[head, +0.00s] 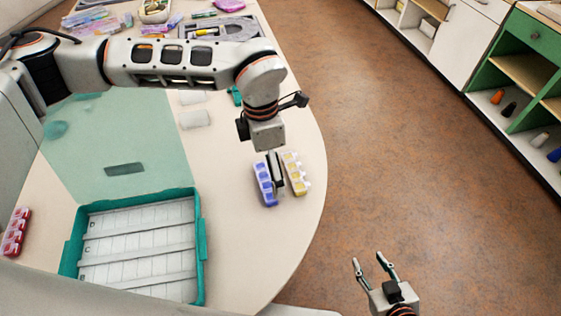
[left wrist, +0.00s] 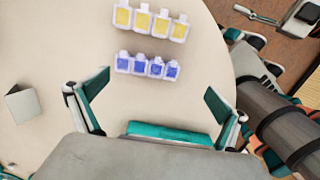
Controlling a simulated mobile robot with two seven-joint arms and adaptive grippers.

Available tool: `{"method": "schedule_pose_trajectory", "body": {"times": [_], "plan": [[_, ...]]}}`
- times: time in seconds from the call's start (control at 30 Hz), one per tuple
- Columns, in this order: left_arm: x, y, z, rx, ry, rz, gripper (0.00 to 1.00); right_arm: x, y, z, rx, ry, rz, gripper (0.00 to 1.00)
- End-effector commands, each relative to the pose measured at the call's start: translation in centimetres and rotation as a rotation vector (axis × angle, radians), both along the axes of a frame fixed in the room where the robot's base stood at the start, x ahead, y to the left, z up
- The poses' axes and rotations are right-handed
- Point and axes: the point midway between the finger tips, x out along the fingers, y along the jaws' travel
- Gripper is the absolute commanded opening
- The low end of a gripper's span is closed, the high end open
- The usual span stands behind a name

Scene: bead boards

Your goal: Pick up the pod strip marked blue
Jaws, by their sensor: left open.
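The blue pod strip (head: 264,184) lies on the table near its rounded right edge. In the left wrist view the blue strip (left wrist: 147,67) shows a row of blue pods in a whitish holder. The yellow pod strip (head: 296,174) lies just to its right, with a narrow gap between. My left gripper (head: 274,180) is over the strips and partly hides the gap. In the left wrist view my left gripper (left wrist: 155,95) has its fingers spread wide, with nothing between them. My right gripper (head: 372,264) is open and empty, off the table's edge above the floor.
A teal tray (head: 200,245) with a white lined inside stands at the front left. A red pod strip (head: 15,232) lies at the far left. Clutter fills the table's back. Shelves (head: 525,75) stand at right.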

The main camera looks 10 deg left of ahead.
Motion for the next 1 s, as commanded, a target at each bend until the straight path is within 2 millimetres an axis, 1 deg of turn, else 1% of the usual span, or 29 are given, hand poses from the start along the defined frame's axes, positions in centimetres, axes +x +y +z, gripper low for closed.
{"method": "schedule_pose_trajectory", "body": {"times": [0.03,0.07,0.17,0.47,0.6,0.73,0.83,1.0], "plan": [[0.6,0.8,0.2,0.025,-0.02,0.006,1.0,0.0,0.0,-0.1,0.0,0.001,0.0,0.4],[0.9,1.1,0.3,0.036,-0.027,0.008,1.0,0.0,0.0,-0.1,0.0,0.001,0.0,0.4],[1.2,1.6,-0.1,0.051,-0.036,0.012,1.0,-0.1,0.0,-0.1,0.0,0.002,0.001,0.4],[1.1,1.5,-3.1,0.047,-0.035,0.012,1.0,-0.7,0.1,-0.5,-0.001,0.013,0.001,0.4],[0.9,1.6,-5.2,0.047,-0.032,0.013,1.0,-0.6,0.1,-0.4,-0.001,0.012,0.001,0.4],[0.9,1.6,-6.8,0.047,-0.034,0.012,1.0,-0.5,0.1,-0.5,-0.001,0.011,0.002,0.4],[1.0,1.6,-7.3,0.047,-0.035,0.012,1.0,-0.5,0.1,-0.5,0.0,0.009,0.002,0.4],[1.0,1.6,-7.4,0.047,-0.036,0.012,1.0,-0.3,0.1,-0.4,-0.001,0.006,0.002,0.4]]}}
